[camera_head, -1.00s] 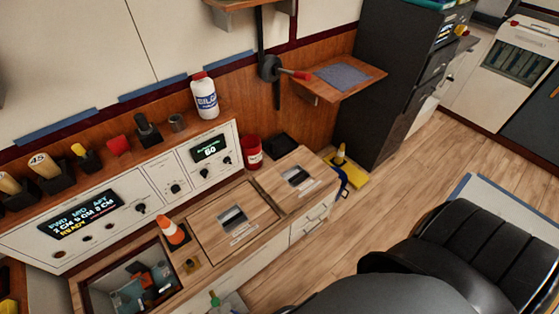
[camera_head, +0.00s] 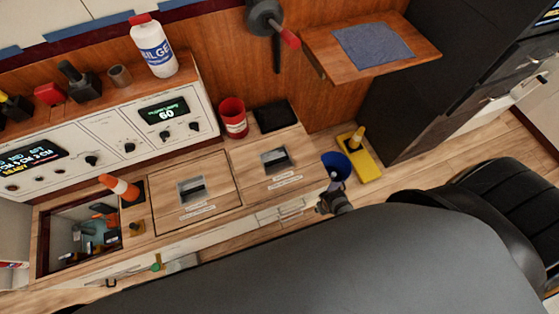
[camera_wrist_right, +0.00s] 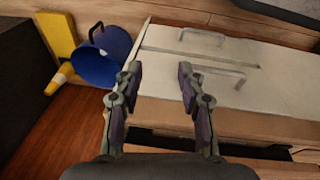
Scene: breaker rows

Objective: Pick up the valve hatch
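Two wooden hatch panels with recessed metal handles lie in the counter top: a left panel (camera_head: 217,182) and a right panel (camera_head: 257,183). Their labels are too small to read, so I cannot tell which is the valve hatch. Both lie flat. My right gripper (camera_head: 325,205) shows small in the head view, just right of the counter's front corner, by a blue bucket-like thing (camera_head: 338,166). In the right wrist view my right gripper (camera_wrist_right: 160,75) is open and empty, in front of white drawer fronts with handles. My left gripper is not in view.
A red can (camera_head: 233,118) and a black tray (camera_head: 274,115) stand behind the panels. A yellow stand (camera_head: 365,165) and a black chair (camera_head: 500,220) are at the right.

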